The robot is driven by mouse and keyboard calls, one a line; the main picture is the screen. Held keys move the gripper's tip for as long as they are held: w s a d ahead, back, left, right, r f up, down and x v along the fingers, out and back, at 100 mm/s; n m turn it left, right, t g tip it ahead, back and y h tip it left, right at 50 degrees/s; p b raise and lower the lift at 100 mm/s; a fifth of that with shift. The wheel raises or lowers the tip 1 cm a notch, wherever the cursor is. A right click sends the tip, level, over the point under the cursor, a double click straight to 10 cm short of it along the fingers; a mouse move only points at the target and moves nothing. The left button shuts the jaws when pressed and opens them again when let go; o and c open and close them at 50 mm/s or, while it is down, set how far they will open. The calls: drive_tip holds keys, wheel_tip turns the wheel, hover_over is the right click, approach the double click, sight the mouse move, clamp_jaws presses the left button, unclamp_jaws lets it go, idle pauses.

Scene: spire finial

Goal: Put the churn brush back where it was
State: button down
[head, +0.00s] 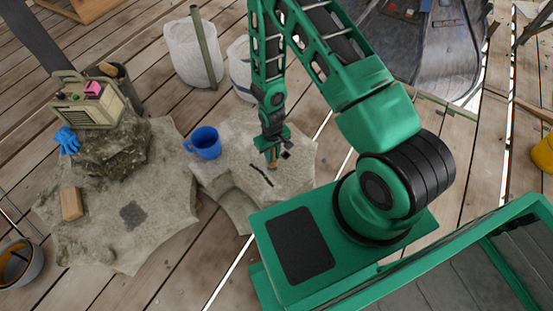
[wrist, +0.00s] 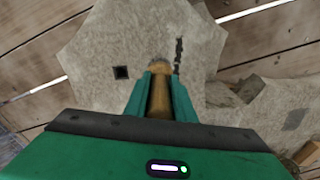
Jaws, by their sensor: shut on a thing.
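My gripper (head: 271,155) points down over the right-hand pale stone slab (head: 298,180). In the wrist view its green fingers (wrist: 160,98) are shut on a brown, rounded wooden piece, which appears to be the churn brush (wrist: 159,92). Its lower end shows below the fingers in the head view (head: 272,164), close above or at the slab; I cannot tell if it touches. The fingers hide much of the brush.
A blue mug (head: 205,143) stands left of my gripper. Further left is a stone with a beige radio-like box (head: 90,105), a blue glove (head: 67,140) and a wooden block (head: 72,204). White buckets (head: 190,52) stand behind. Bare slab lies around the gripper.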

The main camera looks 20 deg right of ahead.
sight(274, 160)
drive_tip(key=shift+d+f, duration=0.3)
drive_tip(key=shift+w+f, duration=0.1)
drive_tip(key=shift+f, duration=1.75)
drive_tip(key=shift+f, duration=0.1)
drive_tip(key=c, duration=1.5)
unclamp_jaws()
wheel_tip(274, 160, up, 12)
drive_tip(key=shift+r, duration=0.1)
